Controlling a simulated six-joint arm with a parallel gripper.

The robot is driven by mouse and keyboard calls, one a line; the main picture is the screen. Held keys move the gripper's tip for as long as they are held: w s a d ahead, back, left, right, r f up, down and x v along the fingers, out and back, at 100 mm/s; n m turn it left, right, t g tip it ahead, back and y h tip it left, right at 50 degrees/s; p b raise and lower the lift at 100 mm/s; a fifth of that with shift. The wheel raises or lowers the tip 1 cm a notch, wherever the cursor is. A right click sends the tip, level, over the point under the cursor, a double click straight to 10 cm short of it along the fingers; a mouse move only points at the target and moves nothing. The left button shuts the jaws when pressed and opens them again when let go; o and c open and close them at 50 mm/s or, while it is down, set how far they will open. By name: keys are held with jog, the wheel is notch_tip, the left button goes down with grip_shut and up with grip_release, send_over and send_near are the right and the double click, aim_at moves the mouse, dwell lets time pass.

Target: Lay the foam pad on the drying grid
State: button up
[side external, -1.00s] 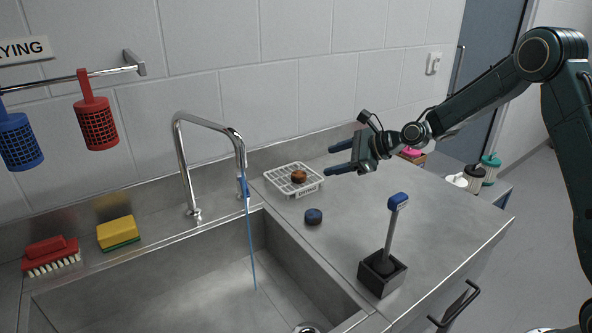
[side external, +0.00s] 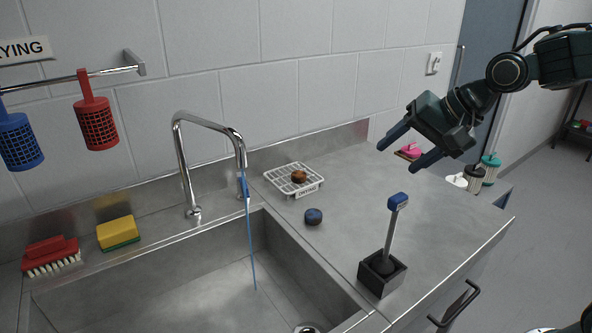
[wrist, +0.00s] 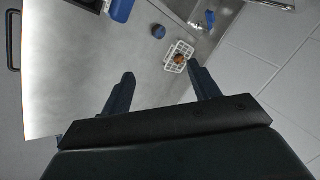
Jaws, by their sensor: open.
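The drying grid (side external: 277,178) is a white wire rack with a label on its front, on the counter behind the sink's right end. It also shows in the wrist view (wrist: 170,66). A small round brown pad (side external: 299,176) lies on it. A small round dark-blue pad (side external: 313,216) lies on the bare counter in front of the grid; it also shows in the wrist view (wrist: 158,31). I cannot tell which of these is the foam pad. My gripper (side external: 398,157) is open and empty, above the counter's right side and apart from both pads.
A blue-headed brush (side external: 397,203) stands in a black holder (side external: 382,275) at the counter's front. The sink (side external: 200,285) and running tap (side external: 210,128) are to the left. A yellow sponge (side external: 118,231) and red brush (side external: 50,254) lie behind the sink. The counter's right middle is clear.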

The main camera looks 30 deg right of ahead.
jog(key=s+d+n+g+h, duration=0.1)
jog(key=s+n, duration=0.8)
jog(key=s, duration=1)
jog(key=shift+s+d+f+g+h, duration=0.25)
jog(key=shift+d+f+g+h, duration=0.1)
jog(key=shift+d+h, duration=0.35)
